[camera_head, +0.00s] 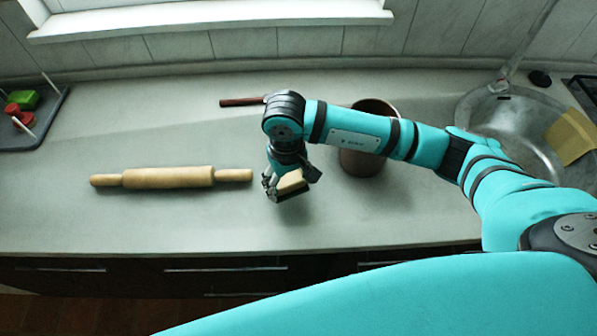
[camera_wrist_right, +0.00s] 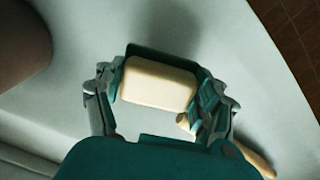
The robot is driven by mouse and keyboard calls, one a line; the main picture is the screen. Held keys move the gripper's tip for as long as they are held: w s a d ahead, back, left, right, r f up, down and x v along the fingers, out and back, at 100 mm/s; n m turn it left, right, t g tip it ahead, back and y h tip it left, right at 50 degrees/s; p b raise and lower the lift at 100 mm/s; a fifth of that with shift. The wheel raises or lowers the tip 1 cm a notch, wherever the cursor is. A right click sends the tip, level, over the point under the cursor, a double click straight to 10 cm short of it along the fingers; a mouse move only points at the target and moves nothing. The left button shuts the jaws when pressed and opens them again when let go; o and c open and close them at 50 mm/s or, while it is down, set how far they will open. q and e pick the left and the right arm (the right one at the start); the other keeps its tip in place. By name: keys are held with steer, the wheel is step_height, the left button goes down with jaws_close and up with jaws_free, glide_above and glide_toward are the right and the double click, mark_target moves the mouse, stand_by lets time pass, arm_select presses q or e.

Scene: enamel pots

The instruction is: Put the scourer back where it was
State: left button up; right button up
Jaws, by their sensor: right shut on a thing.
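The scourer (camera_head: 291,183) is a small cream block with a dark green layer on one side. It also shows in the right wrist view (camera_wrist_right: 158,83), between the fingers. My right gripper (camera_head: 287,189) is shut on it, one finger on each side, and appears to hold it above the pale counter, where a shadow falls below. The scourer is between the rolling pin and the brown pot, touching neither. Part of the scourer is hidden by the fingers in the head view. My left gripper is not in view.
A wooden rolling pin (camera_head: 168,177) lies to the left. A brown pot (camera_head: 364,163) stands to the right, partly behind my arm. A brown handle (camera_head: 242,101) lies at the back. A dark tray (camera_head: 50,128) is far left.

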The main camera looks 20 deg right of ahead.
mark_target(298, 178)
steer(key=shift+w+d+p, duration=0.35)
steer(key=shift+w+d, duration=0.45)
steer(key=shift+d, duration=0.3)
steer(key=shift+w+d+p, duration=0.3)
steer(key=shift+w+d, duration=0.05)
steer(key=shift+d, duration=0.1)
step_height(298, 178, down, 3)
steer(key=shift+s+a+p, duration=0.15)
steer(key=shift+p, duration=0.6)
steer(key=shift+f, duration=0.3)
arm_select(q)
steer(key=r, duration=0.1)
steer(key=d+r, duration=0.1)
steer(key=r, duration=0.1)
arm_select(e)
steer(key=shift+f, duration=0.15)
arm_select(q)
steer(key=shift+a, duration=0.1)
arm_select(e)
steer(key=shift+f, duration=0.1)
steer(key=o, duration=1.1)
steer(key=shift+c, duration=0.2)
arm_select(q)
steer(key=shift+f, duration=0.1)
